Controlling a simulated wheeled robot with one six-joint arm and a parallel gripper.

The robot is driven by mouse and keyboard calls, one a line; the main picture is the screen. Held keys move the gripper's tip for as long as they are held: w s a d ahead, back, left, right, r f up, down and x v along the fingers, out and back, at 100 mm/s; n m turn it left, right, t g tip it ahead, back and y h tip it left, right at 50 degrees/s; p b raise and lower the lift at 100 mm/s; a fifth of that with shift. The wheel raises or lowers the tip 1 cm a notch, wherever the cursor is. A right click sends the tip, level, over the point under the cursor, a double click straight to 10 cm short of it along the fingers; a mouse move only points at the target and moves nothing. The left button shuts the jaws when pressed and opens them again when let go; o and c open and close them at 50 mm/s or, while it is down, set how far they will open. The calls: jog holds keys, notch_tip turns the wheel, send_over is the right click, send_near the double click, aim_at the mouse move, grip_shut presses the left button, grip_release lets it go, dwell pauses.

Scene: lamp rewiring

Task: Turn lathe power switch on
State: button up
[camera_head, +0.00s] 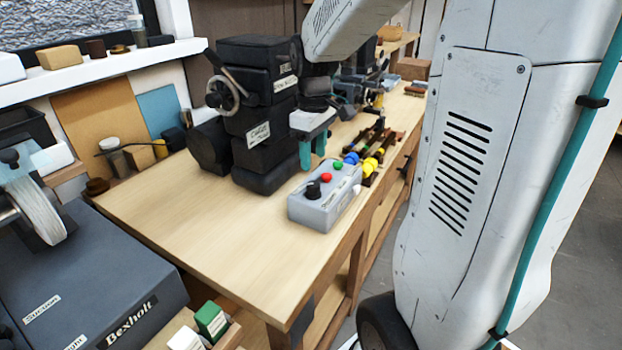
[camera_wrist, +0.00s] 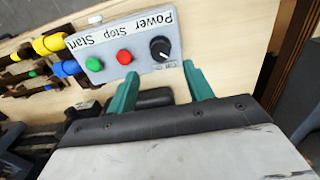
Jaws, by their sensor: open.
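A grey control box (camera_head: 312,214) stands on the wooden bench in front of the dark lathe (camera_head: 262,150). Its top has a black knob (camera_head: 313,189), a red button (camera_head: 326,177) and a green button (camera_head: 338,165). In the wrist view the box shows upside-down labels: Power by the black knob (camera_wrist: 160,48), Stop by the red button (camera_wrist: 124,57), Start by the green button (camera_wrist: 93,64). My gripper (camera_head: 313,150) has teal fingers, apart and empty, above and behind the box. In the wrist view the gripper (camera_wrist: 160,78) has the knob just beyond its fingertips, without visible contact.
Yellow and blue round pieces (camera_head: 370,165) on dark racks lie just beyond the box. The bench (camera_head: 215,225) is clear to the left of the box. A grey Bexholt machine (camera_head: 90,285) stands at the lower left. My white arm column fills the right.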

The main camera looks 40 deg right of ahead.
aim_at(313, 184)
notch_tip(313, 184, down, 7)
jog(key=shift+f, duration=0.2)
dwell(0.3)
